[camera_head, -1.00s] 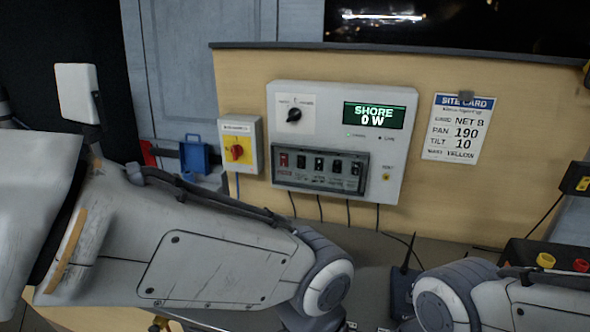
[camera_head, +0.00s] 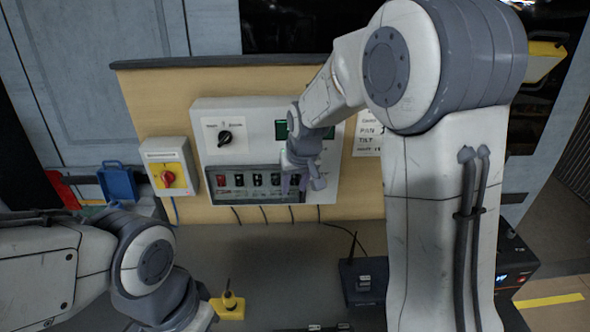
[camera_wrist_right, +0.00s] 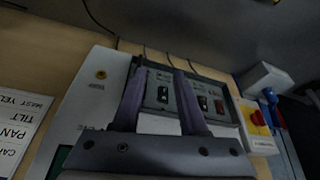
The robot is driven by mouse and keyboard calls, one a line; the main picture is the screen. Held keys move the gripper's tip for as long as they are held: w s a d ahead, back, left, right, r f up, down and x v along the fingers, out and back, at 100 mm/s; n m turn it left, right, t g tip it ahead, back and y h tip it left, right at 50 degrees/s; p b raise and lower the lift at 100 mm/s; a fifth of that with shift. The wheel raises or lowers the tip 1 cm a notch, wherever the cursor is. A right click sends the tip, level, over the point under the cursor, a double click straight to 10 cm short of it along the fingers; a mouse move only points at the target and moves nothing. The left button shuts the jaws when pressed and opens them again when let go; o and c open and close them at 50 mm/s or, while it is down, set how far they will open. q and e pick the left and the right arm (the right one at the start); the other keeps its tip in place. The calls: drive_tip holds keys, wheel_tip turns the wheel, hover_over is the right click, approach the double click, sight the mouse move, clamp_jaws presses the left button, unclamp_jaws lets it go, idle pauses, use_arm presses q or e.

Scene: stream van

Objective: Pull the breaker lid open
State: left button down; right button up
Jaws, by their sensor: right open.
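The breaker lid (camera_head: 240,195) is a dark-framed, see-through cover on the lower part of the white power panel (camera_head: 262,112). It looks closed, with a row of breaker switches showing behind it. My right gripper (camera_head: 295,184) is in front of the lid's right end and hides part of it. In the right wrist view, the open fingers (camera_wrist_right: 160,70) straddle part of the lid area, with switches between and beside them. I cannot tell whether they touch the lid (camera_wrist_right: 212,90). My left arm is at the lower left, but its gripper is out of view.
A site card (camera_head: 367,140) is to the right, partly behind my right arm. A black box with an antenna (camera_head: 362,280) and a yellow item (camera_head: 229,306) stand on the grey desk.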

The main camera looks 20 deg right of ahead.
sight(301, 200)
drive_tip(key=shift+m, duration=0.4)
drive_tip(key=w+d+f+p, duration=0.1)
drive_tip(key=w+f, duration=0.1)
drive_tip(key=f, duration=0.1)
drive_tip(key=w+d+f+p, duration=0.1)
drive_tip(key=w+f, duration=0.1)
drive_tip(key=f, duration=0.1)
drive_tip(key=w+d+f+p, duration=0.1)
drive_tip(key=w+d+f, duration=0.1)
drive_tip(key=f, duration=0.1)
use_arm(q)
wheel_tip(301, 200, up, 4)
drive_tip(key=shift+r, duration=0.15)
use_arm(e)
drive_tip(key=shift+a, duration=0.1)
clamp_jaws()
idle(0.7)
